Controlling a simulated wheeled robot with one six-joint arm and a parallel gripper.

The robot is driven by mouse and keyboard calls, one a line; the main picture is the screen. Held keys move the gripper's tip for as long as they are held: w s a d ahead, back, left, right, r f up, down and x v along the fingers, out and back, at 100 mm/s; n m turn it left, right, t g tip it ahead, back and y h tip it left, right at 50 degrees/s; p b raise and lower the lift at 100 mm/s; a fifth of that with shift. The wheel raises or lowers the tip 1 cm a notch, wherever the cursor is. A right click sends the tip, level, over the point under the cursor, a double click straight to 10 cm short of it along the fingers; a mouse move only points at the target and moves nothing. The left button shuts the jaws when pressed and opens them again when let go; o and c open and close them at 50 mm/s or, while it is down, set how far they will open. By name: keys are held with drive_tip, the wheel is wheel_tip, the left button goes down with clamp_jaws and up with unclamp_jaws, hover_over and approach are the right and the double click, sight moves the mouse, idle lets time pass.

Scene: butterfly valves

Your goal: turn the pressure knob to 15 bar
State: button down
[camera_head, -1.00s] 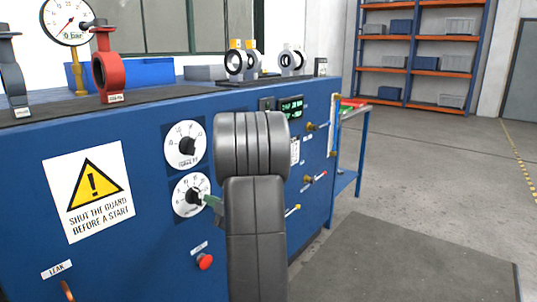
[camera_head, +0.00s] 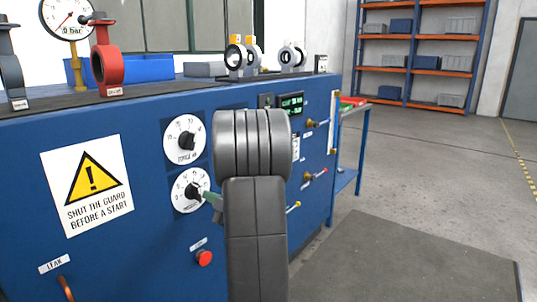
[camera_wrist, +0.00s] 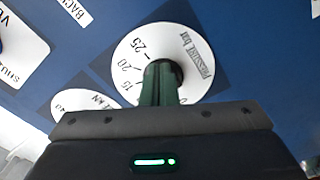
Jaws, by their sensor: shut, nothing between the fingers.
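The pressure knob (camera_head: 192,190) is a small black knob on a round white dial (camera_head: 179,199), the lower of two dials on the blue panel. In the wrist view its dial (camera_wrist: 125,52) reads "PRESSURE bar", with 15, 20 and 25 visible. My gripper (camera_head: 208,197) is at the right side of the knob. In the wrist view my green fingers (camera_wrist: 160,72) are shut with nothing between them, tips in front of the knob, and hide most of it. I cannot tell whether they touch it, nor where its pointer stands.
The upper dial (camera_head: 172,146) with its black knob sits just above. A red button (camera_head: 204,258) is below, and a warning sign (camera_head: 112,200) is at left. A green-lit display (camera_head: 291,104) and small valve levers (camera_head: 316,175) are to the right. Open floor lies at right.

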drive_tip(key=b, duration=0.3)
drive_tip(key=shift+s+a+f, duration=0.1)
drive_tip(key=shift+s+f, duration=0.05)
drive_tip(key=shift+f, duration=0.1)
idle(0.7)
drive_tip(key=shift+f, duration=0.1)
drive_tip(key=b+v, duration=0.1)
drive_tip(key=v, duration=0.5)
drive_tip(key=shift+w+f, duration=0.15)
drive_tip(key=shift+w, duration=0.1)
idle(0.4)
